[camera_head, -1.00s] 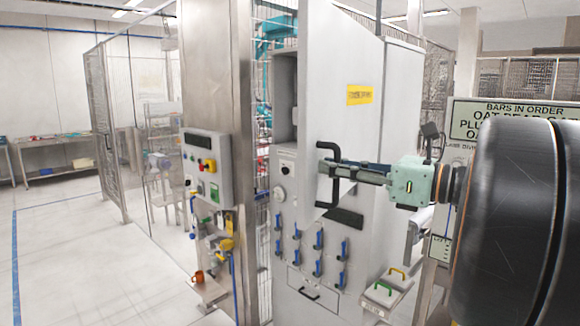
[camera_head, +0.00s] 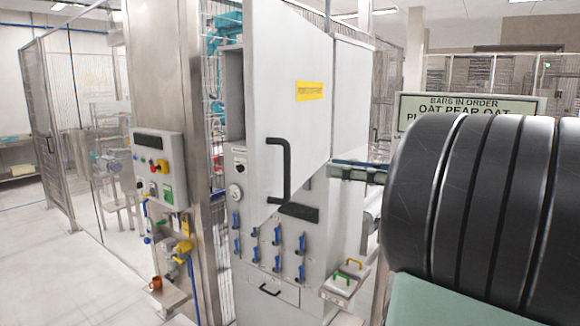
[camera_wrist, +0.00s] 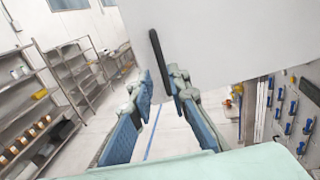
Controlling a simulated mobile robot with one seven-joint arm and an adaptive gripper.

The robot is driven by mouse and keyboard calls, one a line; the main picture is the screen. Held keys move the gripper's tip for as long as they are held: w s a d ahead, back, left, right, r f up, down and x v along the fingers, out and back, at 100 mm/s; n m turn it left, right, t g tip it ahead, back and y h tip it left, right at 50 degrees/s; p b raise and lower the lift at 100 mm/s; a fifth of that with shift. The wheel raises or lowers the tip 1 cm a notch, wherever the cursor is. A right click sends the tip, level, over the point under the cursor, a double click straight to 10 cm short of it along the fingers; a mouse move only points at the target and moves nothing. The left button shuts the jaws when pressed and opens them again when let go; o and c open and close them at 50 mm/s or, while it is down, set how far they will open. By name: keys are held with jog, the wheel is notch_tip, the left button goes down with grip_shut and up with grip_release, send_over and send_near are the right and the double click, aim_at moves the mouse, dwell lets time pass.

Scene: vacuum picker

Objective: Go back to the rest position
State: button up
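My gripper (camera_wrist: 162,78) shows in the wrist view with its two blue-padded fingers apart and a narrow gap between the tips. The black door handle (camera_wrist: 158,60) shows around that gap, against the pale door (camera_wrist: 225,50). In the head view, my fingers (camera_head: 357,172) are to the right of the black handle (camera_head: 284,170) and apart from it in the picture. The fingers are partly hidden by my own dark arm links. The white cabinet door (camera_head: 290,115) bears a yellow label and stands swung outward.
Blue levers (camera_head: 278,235) sit on the cabinet front below the handle. A control box (camera_head: 160,165) hangs on the steel post to the left. A small shelf with green and yellow handles (camera_head: 345,285) projects at lower right. Open floor (camera_head: 60,270) lies left.

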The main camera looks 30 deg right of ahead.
jog(key=shift+s+d, duration=0.2)
jog(key=shift+s, duration=0.05)
jog(key=shift+a+f, duration=0.1)
jog(key=shift+a, duration=0.05)
